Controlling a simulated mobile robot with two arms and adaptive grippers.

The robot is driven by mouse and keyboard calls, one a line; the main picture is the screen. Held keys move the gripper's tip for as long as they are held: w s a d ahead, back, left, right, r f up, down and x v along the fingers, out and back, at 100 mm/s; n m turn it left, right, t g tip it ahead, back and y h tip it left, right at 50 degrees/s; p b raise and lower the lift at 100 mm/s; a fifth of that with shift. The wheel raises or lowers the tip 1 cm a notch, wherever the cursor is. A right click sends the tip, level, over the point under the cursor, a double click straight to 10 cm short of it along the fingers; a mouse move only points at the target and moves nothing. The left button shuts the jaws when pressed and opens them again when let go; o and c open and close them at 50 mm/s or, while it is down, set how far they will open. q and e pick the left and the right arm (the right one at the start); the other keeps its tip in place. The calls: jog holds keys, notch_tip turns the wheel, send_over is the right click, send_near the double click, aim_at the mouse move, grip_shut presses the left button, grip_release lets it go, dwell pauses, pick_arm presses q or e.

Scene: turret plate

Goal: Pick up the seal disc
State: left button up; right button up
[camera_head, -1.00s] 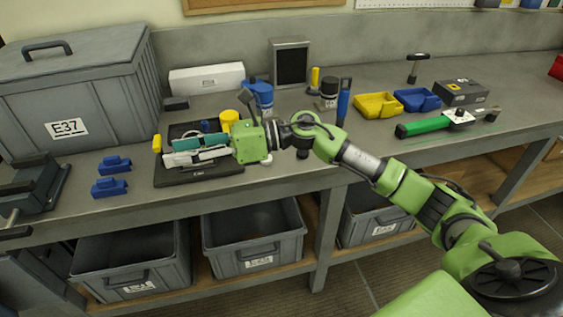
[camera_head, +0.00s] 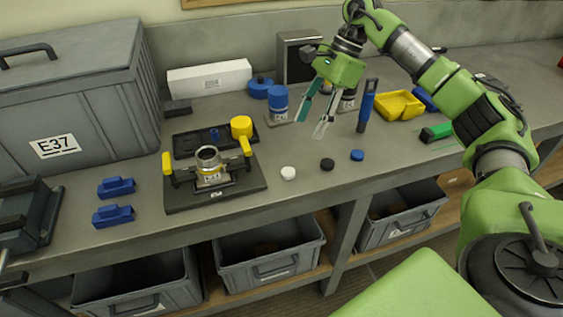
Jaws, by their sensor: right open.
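Three small discs lie in a row near the bench's front edge: a white disc (camera_head: 288,173), a black disc (camera_head: 327,164) and a blue disc (camera_head: 357,155). The picture does not mark which one is the seal disc. My right gripper (camera_head: 309,128) is open and empty, pointing down above the bench behind the discs. Its fingers are apart from all three. A black base plate (camera_head: 240,196) left of the discs bears a grey metal cylinder (camera_head: 208,158) between yellow-handled clamps. My left gripper is out of view.
Blue-capped jar (camera_head: 278,97), blue upright tool (camera_head: 366,108) and yellow bin (camera_head: 400,105) stand behind the discs. Two blue blocks (camera_head: 113,215) and a large grey crate (camera_head: 70,95) are at left. Bench around the discs is clear.

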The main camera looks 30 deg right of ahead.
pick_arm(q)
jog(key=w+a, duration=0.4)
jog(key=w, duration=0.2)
pick_arm(e)
jog(key=p, duration=0.1)
send_near(288, 171)
jog(key=x, duration=0.2)
jog(key=shift+w+f+p, duration=0.3)
jog(key=shift+a+f, duration=0.2)
jog(key=x, duration=0.1)
jog(key=p+x, duration=0.2)
jog(key=x, duration=0.1)
jog(key=shift+s+a, duration=0.1)
jog(key=shift+s, duration=0.3)
jog(key=shift+w+a+f+p, duration=0.1)
jog(key=shift+f+p, duration=0.2)
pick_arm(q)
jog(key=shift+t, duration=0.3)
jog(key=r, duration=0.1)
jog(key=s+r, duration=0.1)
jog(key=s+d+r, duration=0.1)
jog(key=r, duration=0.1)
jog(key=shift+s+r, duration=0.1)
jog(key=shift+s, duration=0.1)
pick_arm(e)
jog(key=shift+f, duration=0.1)
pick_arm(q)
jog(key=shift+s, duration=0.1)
pick_arm(e)
jog(key=c, duration=0.9)
